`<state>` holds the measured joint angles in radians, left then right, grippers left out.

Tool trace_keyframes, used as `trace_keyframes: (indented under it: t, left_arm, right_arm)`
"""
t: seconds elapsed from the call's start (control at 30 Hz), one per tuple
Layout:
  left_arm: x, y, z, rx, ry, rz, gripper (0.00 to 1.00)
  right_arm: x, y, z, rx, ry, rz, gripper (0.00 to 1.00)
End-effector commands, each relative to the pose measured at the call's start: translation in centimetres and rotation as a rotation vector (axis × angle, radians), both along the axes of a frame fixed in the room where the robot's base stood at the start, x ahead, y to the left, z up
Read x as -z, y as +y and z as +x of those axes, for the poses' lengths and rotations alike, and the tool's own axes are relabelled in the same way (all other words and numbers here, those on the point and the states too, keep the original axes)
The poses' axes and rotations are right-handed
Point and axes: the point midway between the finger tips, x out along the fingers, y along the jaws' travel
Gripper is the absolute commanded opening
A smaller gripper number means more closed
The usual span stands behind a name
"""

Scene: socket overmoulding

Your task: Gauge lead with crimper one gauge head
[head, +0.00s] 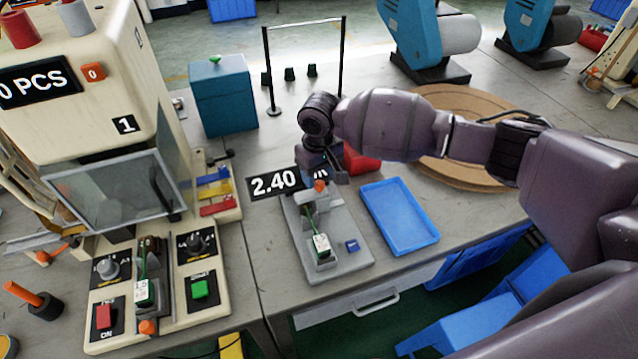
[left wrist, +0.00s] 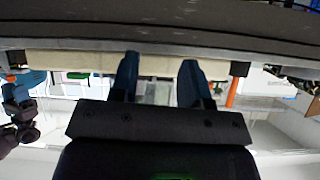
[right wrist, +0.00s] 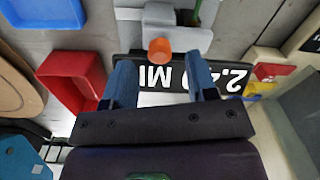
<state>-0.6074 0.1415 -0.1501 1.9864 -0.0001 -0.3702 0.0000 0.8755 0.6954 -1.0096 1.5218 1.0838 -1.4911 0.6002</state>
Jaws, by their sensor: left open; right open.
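The gauge (head: 330,262) is a grey fixture with an orange knob (head: 320,186) and a display (head: 274,183) reading 2.40. A lead with a green wire and a white-marked green end (head: 321,245) lies along it. A similar lead (head: 145,290) sits at the front of crimper one (head: 95,110), which bears a 1. My right gripper (head: 328,178) is open and empty just behind and above the gauge head; in the right wrist view the orange knob (right wrist: 160,50) shows ahead of its parted fingers. My left gripper (left wrist: 158,75) is open and empty, outside the head view.
A blue tray (head: 382,197) lies right of the gauge, with a red bin (head: 362,160) behind it. A teal box (head: 222,98) and a thin black frame (head: 343,60) stand at the back. Crimper one fills the left side.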

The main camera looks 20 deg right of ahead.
Motion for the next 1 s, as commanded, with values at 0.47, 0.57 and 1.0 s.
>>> trace_keyframes:
  t: [0.47,0.57,1.0]
  left_arm:
    - [0.2,-0.1,0.5,0.004,-0.012,0.001,0.43]
    - [0.2,-0.1,0.5,0.004,-0.012,0.001,0.43]
    - [0.3,0.0,0.3,0.003,-0.007,0.001,0.43]
  right_arm:
    - [3.7,0.0,0.0,-0.001,-0.001,-0.001,0.52]
    - [3.7,0.0,0.0,-0.001,-0.001,-0.001,0.52]
    - [3.6,0.0,0.0,-0.001,-0.001,-0.001,0.0]
